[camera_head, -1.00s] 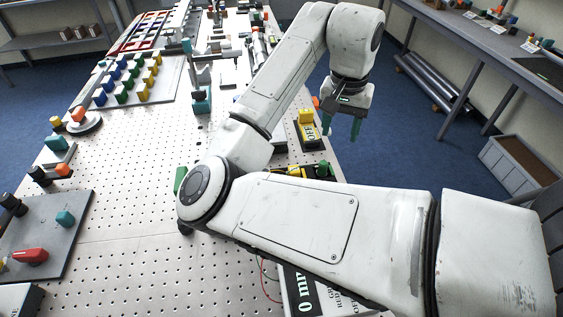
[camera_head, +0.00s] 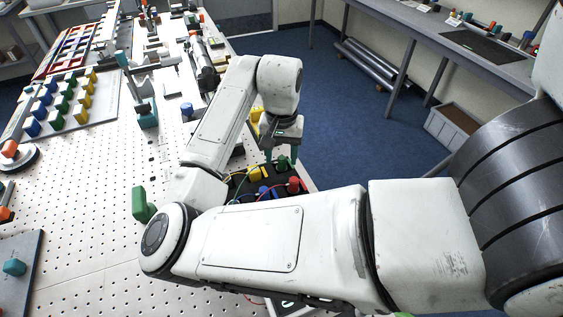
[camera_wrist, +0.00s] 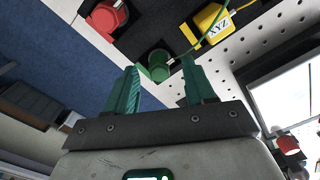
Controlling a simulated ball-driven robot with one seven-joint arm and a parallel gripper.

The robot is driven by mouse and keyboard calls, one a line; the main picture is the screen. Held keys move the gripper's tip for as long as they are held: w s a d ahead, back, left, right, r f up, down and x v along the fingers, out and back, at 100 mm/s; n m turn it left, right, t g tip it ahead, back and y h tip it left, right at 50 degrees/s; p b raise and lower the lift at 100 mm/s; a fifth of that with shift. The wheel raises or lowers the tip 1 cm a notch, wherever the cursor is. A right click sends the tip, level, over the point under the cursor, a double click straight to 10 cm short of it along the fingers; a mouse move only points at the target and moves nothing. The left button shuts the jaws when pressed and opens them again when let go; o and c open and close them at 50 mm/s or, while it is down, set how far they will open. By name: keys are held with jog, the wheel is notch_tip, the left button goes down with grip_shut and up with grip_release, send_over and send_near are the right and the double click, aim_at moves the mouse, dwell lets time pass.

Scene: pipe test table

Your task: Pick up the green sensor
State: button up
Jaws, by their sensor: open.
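In the wrist view the green sensor (camera_wrist: 157,66) is a round green piece with a thin green cable, set at a dark tray (camera_wrist: 152,38). It appears between the tips of my gripper (camera_wrist: 160,74), whose two teal fingers are spread and empty. I cannot tell how far beyond the tips it lies. In the head view my gripper (camera_head: 281,159) points down at the tray's far side, by the table's right edge. The green sensor is not clearly seen there; my arm and gripper hide part of the tray.
A red sensor (camera_head: 294,186), a blue sensor (camera_head: 264,192) and a yellow sensor (camera_head: 258,173) are in the same tray. A separate green block (camera_head: 141,204) stands on the perforated table (camera_head: 95,220) left of my arm. Blue floor (camera_head: 345,130) lies beyond the table edge.

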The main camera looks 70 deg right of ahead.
jog(key=shift+f, duration=0.4)
grip_shut()
